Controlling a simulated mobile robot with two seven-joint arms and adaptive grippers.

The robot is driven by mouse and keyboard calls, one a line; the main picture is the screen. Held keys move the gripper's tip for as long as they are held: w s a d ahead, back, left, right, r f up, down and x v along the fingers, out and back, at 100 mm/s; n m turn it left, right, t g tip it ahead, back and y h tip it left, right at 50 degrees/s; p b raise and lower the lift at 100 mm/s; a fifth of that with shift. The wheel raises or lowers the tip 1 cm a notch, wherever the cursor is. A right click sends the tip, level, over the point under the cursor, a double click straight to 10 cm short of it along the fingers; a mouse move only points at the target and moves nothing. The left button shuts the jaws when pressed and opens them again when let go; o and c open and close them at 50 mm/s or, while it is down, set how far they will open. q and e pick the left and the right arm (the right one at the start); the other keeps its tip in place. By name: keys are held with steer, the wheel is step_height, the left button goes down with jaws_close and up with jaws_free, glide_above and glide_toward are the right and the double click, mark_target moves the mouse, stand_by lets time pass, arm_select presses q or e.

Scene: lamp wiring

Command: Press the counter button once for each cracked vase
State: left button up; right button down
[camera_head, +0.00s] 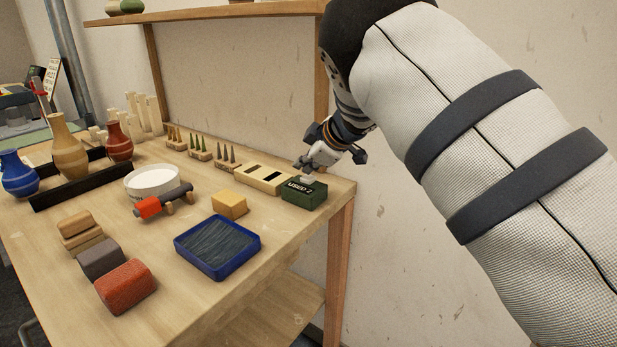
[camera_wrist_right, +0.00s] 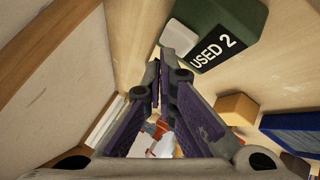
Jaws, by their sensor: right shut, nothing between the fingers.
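The counter is a dark green box (camera_head: 304,194) at the table's back right corner, marked "USED 2"; its label (camera_wrist_right: 214,52) also shows in the right wrist view. Its white button (camera_head: 308,179) is on top and also shows in the right wrist view (camera_wrist_right: 180,36). My right gripper (camera_head: 302,164) is shut and empty, its tips right by the button; I cannot tell if they touch. A blue vase (camera_head: 18,174), a tan vase (camera_head: 68,150) and a red-brown vase (camera_head: 118,142) stand upright at the left. Cracks cannot be made out. My left gripper is out of view.
A black rack (camera_head: 45,199) is by the vases. A white tub (camera_head: 152,182), a red-ended tool (camera_head: 150,207), a blue tray (camera_head: 218,262), a yellow block (camera_head: 230,203) and sanding blocks (camera_head: 126,287) occupy the table. A wooden slotted holder (camera_head: 262,178) stands beside the counter.

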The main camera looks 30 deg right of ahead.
mark_target(306, 178)
steer(key=shift+r, duration=0.3)
steer(key=shift+r, duration=2.5)
